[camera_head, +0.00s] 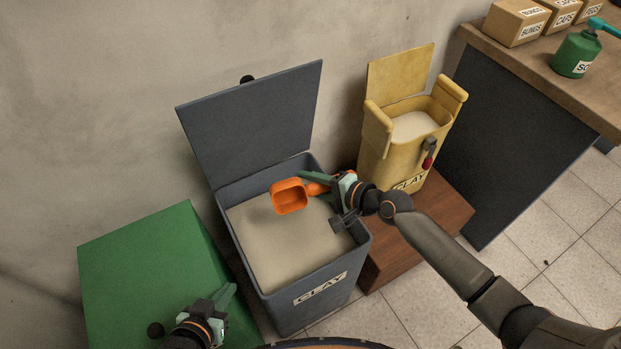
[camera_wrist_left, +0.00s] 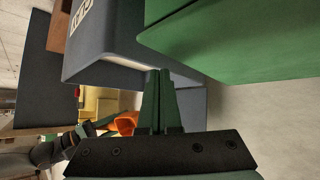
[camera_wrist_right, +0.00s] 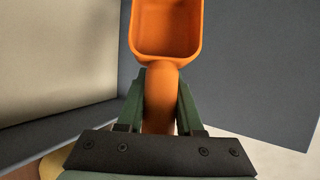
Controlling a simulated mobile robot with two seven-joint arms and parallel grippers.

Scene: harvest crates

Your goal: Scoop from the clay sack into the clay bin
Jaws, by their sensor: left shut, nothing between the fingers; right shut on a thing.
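The grey clay bin (camera_head: 345,262) stands open in the head view, its lid tilted up at the back, with pale clay (camera_head: 283,243) inside. The yellow clay sack (camera_head: 389,160) stands open at its right, with pale clay (camera_head: 415,125) in it. My right gripper (camera_head: 325,183) is shut on the handle of an orange scoop (camera_head: 290,197), held over the bin. In the right wrist view the scoop (camera_wrist_right: 166,55) looks empty inside; its handle is between the fingers. My left gripper (camera_head: 226,295) is shut and empty, in front of the green box, left of the bin.
The sack stands on a brown wooden block (camera_head: 428,228). A green box (camera_head: 140,262) stands left of the bin. A counter (camera_head: 540,72) at the right holds small cartons (camera_head: 517,22) and a green bottle (camera_head: 575,54). Tiled floor is free at lower right.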

